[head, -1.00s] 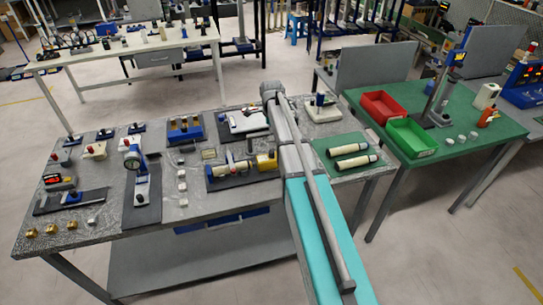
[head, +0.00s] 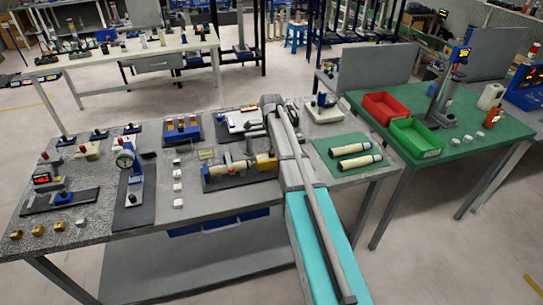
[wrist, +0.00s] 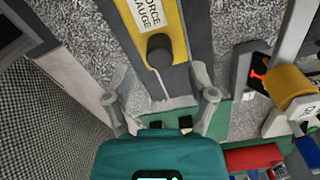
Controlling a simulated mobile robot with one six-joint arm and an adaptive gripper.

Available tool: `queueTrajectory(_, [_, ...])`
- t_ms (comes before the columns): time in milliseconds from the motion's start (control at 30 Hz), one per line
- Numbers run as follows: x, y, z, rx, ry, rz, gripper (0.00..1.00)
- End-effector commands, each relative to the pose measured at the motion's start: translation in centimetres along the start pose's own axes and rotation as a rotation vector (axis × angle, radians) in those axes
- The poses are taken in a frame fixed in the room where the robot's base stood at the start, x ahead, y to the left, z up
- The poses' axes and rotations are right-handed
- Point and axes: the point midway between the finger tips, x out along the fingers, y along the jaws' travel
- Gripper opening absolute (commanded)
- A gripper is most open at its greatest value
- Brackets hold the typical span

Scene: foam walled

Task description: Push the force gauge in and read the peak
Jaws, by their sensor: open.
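The force gauge (wrist: 174,18) shows at the top of the wrist view as a yellow body with a white label, in a dark housing. A round dark knob (wrist: 160,47) stands at its near end. My gripper (wrist: 158,95) is open and empty, with its fingers apart and the knob ahead of the gap between them. I see no contact with the knob. In the head view my arm reaches over the grey bench (head: 100,255) to its back edge; I cannot make out the fingers or pick out the gauge surely there. No peak reading is legible.
A yellow cylinder (wrist: 290,85) stands close on the right in the wrist view. The bench holds several fixtures, with a dial gauge stand (head: 131,172) at left and two cream cylinders (head: 357,155) right of my arm. A green table (head: 400,165) carries red and green bins.

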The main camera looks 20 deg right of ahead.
Motion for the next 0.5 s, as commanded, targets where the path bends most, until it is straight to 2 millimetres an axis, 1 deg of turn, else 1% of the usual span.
queueTrajectory(33, [0.8,0.0,0.0,0.000,0.000,0.000,0.73])
queueTrajectory(200, [2.0,0.0,0.0,0.000,0.000,0.000,0.73])
queueTrajectory(500, [3.1,0.0,0.0,0.000,0.000,0.000,0.73])
